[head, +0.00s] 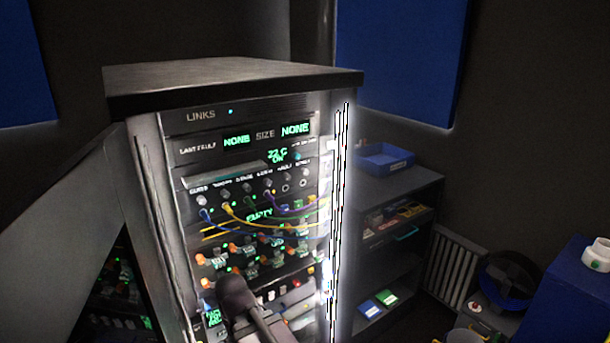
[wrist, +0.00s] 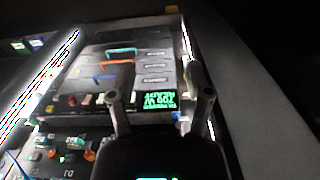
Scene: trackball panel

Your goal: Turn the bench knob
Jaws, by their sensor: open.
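The rack panel (head: 250,215) stands in the middle of the head view. It carries several orange and pale knobs (head: 242,250) in rows; I cannot tell which one is the bench knob. The wrist view sees the lower panel upside down, with a green display (wrist: 158,100) and small knobs (wrist: 88,155) at the lower left. My gripper (wrist: 157,78) is open, its two fingers apart either side of the display, with nothing seen between them. In the head view my dark arm covers part of the lower panel, and the fingertips are not clear there.
Blue, yellow, green and purple cables (head: 262,220) loop across the panel above my arm. Drawers with coloured handles (wrist: 120,65) show in the wrist view. A shelf with a blue tray (head: 385,158) stands right of the rack. An open door panel (head: 85,215) is at its left.

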